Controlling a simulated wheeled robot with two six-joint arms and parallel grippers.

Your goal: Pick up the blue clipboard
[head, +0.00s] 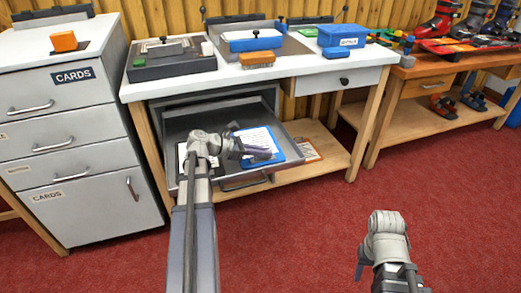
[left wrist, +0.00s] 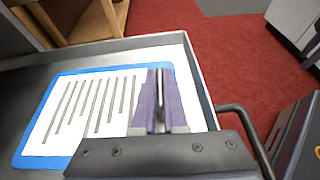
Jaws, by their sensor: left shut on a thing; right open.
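The blue clipboard (head: 277,157) holds a white sheet and is at the right part of the open grey drawer (head: 181,125) under the bench. In the left wrist view the clipboard (left wrist: 32,160) fills much of the drawer, with dark lines on its sheet. My left gripper (head: 258,149) reaches over the drawer and is shut on the clipboard; its purple fingers (left wrist: 160,98) hide the gripped part. I cannot tell whether the clipboard touches the drawer floor. My right gripper (head: 362,267) is low at the right, away from the bench, open and mostly hidden by its wrist.
The drawer's front wall and handle (left wrist: 245,125) are close beside the left gripper. A brown clipboard (head: 305,150) lies on the lower shelf. A white cabinet (head: 85,190) stands left. The bench top (head: 290,68) holds presses and a blue box (head: 342,36). Red floor is clear in front.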

